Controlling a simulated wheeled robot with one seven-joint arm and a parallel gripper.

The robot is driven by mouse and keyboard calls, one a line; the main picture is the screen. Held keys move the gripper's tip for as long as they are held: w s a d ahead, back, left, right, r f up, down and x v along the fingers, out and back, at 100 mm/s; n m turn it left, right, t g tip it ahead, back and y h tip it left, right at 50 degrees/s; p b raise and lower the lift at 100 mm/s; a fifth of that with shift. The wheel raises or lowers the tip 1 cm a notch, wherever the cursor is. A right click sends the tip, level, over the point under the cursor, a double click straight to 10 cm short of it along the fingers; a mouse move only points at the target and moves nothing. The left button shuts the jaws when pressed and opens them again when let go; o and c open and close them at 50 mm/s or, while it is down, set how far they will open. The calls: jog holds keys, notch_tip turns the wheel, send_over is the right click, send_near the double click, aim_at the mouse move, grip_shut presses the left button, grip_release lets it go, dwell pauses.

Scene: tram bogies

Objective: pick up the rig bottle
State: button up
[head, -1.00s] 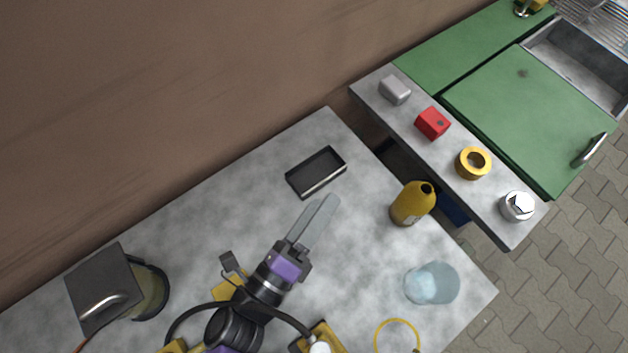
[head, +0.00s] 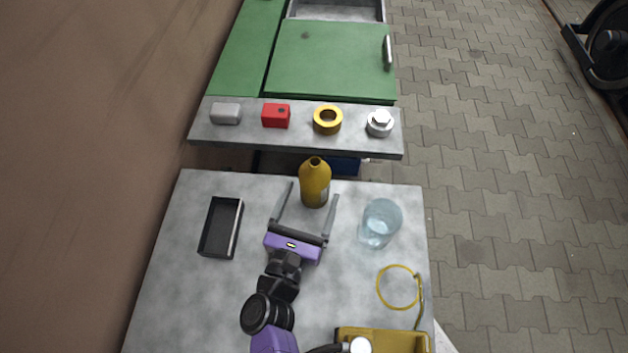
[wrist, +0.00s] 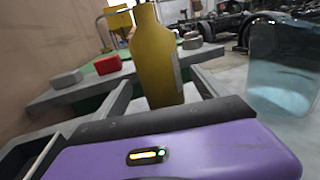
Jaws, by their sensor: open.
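The rig bottle (head: 315,184) is mustard yellow with a narrow neck and a dark mouth. It stands upright near the far edge of the grey table. My gripper (head: 315,191) is open, with one long finger on each side of the bottle's lower part in the head view. In the wrist view the bottle (wrist: 156,60) rises just beyond the purple gripper body, between the fingers. I cannot tell whether either finger touches it. A pale label shows on the bottle's right side.
A clear blue cup (head: 381,222) stands close right of my gripper. A black tray (head: 221,228) lies left. A yellow ring (head: 398,287) is at the right front. Beyond a gap, a grey shelf (head: 297,141) holds a grey block, a red block, a yellow ring and a metal nut.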

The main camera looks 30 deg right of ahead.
aim_at(315, 184)
jog(key=shift+x, duration=1.8)
grip_shut()
jog(key=shift+r+p, duration=0.3)
notch_tip(315, 184, up, 19)
jog(key=shift+r+p, duration=0.15)
jog(key=shift+p, duration=0.25)
jog(key=shift+r, duration=0.1)
dwell(0.4)
